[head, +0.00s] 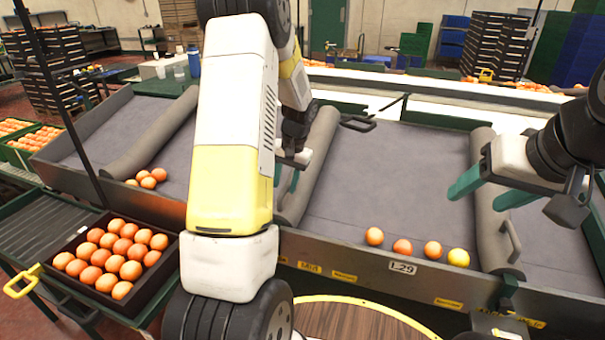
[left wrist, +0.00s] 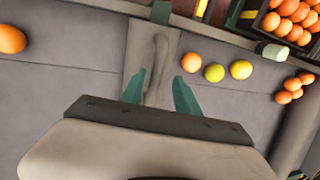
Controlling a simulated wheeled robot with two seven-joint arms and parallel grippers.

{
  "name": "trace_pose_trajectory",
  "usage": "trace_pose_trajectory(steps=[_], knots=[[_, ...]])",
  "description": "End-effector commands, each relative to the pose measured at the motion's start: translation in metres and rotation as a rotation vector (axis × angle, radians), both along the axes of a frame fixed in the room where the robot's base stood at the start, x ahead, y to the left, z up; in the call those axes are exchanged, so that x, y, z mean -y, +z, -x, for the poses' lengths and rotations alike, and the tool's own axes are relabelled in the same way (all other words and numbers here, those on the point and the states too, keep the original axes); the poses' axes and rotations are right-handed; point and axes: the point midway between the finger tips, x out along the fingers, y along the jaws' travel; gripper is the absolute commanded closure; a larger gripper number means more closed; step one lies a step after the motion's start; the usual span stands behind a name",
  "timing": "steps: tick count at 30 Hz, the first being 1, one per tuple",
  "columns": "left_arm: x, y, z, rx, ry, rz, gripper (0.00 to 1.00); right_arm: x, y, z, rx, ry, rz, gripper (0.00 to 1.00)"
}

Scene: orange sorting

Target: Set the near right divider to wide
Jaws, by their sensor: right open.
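The right grey padded divider (head: 484,215) runs from back to front across the sorting bed, with a handle (head: 511,240) at its near end. My right gripper (head: 473,199) is open, its teal fingers above this divider, apart from the handle. The middle divider (head: 318,150) is partly hidden by my left arm. My left gripper (head: 287,180) is over the middle divider. In the left wrist view my left gripper (left wrist: 160,82) is open, its fingers on either side of the divider's handle (left wrist: 157,62); I cannot tell whether they touch it.
Several oranges (head: 402,247) and a yellow one (head: 458,257) lie at the bed's front edge between the middle and right dividers. A left divider (head: 150,140) has small oranges beside it. A full crate (head: 75,285) stands front left. The lane's middle is clear.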

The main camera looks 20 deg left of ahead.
Motion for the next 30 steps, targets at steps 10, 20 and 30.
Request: trace_pose_trajectory(steps=[10,20,30], knots=[[0.005,0.018,0.0,0.002,0.001,0.002,0.62,0.0,0.0,0.0,0.0,0.0,0.0,0.41],[0.014,0.069,0.0,0.002,0.001,0.001,0.62,0.0,0.0,0.0,0.0,0.0,0.0,0.41],[0.015,0.076,0.001,-0.001,0.0,0.001,0.62,0.0,0.0,0.0,0.0,0.0,0.0,0.41]])
